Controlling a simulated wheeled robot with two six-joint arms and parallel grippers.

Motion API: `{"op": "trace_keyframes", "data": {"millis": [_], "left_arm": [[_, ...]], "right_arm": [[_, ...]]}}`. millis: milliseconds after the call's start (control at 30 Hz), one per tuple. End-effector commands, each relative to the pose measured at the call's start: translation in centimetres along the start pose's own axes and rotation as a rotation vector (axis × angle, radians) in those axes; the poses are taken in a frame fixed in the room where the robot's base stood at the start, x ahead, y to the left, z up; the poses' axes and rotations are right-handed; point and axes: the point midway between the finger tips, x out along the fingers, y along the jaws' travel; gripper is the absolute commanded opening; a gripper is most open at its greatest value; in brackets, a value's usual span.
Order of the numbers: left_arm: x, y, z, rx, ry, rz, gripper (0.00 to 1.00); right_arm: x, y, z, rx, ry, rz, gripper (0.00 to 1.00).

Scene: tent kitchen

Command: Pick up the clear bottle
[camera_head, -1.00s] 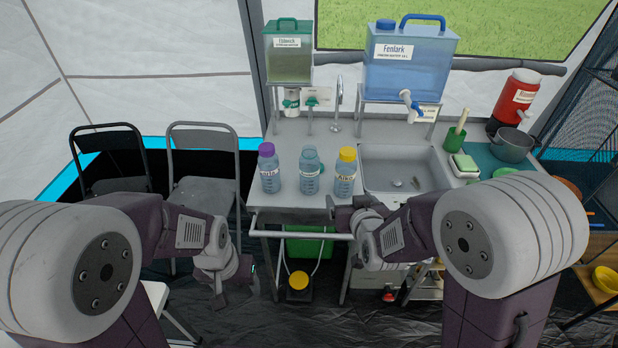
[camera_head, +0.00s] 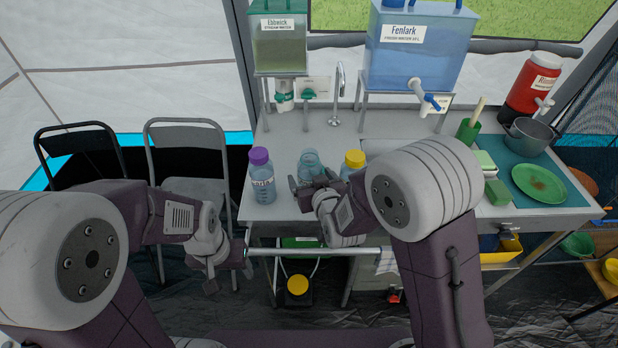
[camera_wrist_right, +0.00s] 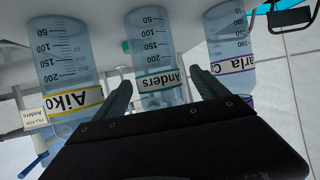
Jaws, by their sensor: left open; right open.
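The clear bottle (camera_head: 310,160), uncapped or clear-topped, stands in the middle of three on the counter, its lower part hidden behind my right gripper (camera_head: 308,184). In the right wrist view, which is upside down, this bottle (camera_wrist_right: 152,50) has a label reading "Anders". There the fingers of my right gripper (camera_wrist_right: 158,80) are open, with the bottle seen between them; I cannot tell if they touch it. A purple-capped bottle (camera_head: 262,180) is to its left, a yellow-capped bottle (camera_head: 354,162) to its right. My left gripper (camera_head: 211,286) is open and empty, low before the chairs.
A green water tank (camera_head: 279,45) and a blue water tank (camera_head: 415,60) stand behind on racks. A tap (camera_head: 339,90) rises behind the bottles. A rail (camera_head: 330,252) runs along the counter front. My right arm hides most of the sink.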

Motion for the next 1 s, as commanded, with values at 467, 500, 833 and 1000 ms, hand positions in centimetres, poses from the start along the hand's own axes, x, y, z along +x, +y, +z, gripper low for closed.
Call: {"op": "trace_keyframes", "data": {"millis": [467,500,833,1000], "left_arm": [[-0.3,0.0,-0.1,0.0,0.0,0.0,0.65],[-0.3,0.0,-0.1,0.0,0.0,0.0,0.65],[-0.3,0.0,0.0,0.0,0.0,0.0,0.65],[-0.3,0.0,0.0,0.0,0.0,0.0,0.65]], "right_arm": [[5.2,0.2,-0.2,0.0,0.0,0.0,0.83],[5.2,0.2,-0.2,0.0,0.0,0.0,0.83],[5.2,0.2,-0.2,0.0,0.0,0.0,0.22],[5.2,0.2,-0.2,0.0,0.0,0.0,0.1]]}}
